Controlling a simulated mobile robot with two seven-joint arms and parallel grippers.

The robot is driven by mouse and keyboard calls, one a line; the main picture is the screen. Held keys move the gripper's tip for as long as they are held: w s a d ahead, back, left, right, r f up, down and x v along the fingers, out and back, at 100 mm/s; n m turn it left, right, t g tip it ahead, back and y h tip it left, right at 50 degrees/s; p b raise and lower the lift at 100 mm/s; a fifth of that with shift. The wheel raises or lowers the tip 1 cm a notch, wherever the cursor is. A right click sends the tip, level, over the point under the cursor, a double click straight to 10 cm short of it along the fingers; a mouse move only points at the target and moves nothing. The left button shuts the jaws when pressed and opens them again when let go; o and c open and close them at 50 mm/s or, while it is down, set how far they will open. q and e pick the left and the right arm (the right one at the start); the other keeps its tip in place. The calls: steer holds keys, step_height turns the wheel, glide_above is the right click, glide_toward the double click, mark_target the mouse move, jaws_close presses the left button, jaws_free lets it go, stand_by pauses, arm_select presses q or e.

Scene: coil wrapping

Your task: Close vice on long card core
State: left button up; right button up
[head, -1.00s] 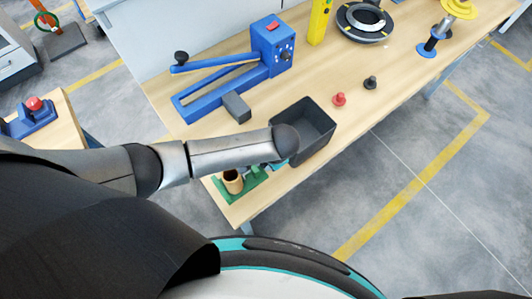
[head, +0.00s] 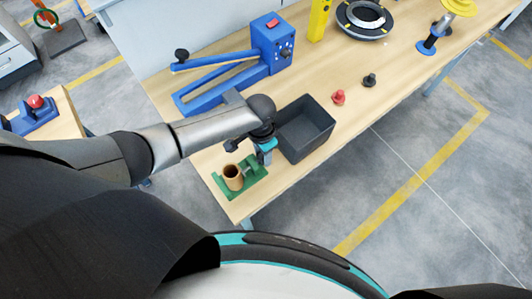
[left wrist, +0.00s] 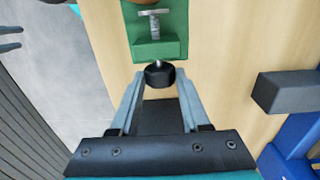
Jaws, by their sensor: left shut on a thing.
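The green vice (head: 257,186) stands at the near end of the workbench. The long card core (head: 233,176), a brown open tube, stands upright in it, beside the clamp end of the screw. In the left wrist view the green vice body (left wrist: 158,48) and its metal screw show at the top, and only a sliver of the core (left wrist: 143,1) shows. My left gripper (left wrist: 160,77) is shut on the dark knob (left wrist: 160,70) at the outer end of the vice screw. In the head view my left gripper (head: 264,155) is right of the core, partly hidden by the wrist. Whether the clamp touches the core is unclear.
A dark open bin (head: 305,128) stands close right of my gripper. A blue lever machine (head: 270,48) and a grey block (head: 233,97) lie behind. Red (head: 338,97) and black (head: 369,80) knobs sit farther right. The bench's near edge is close to the vice.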

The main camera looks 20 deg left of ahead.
arm_select(q)
steer(key=shift+w+a+f+g+h+b, duration=0.25)
steer(key=shift+g+h+b, duration=0.4)
steer(key=shift+b, duration=0.2)
steer(key=shift+g+h+b, duration=0.45)
steer(key=shift+h+b, duration=0.2)
steer(key=shift+h, duration=0.1)
steer(key=shift+r, duration=0.15)
steer(key=o, duration=0.8)
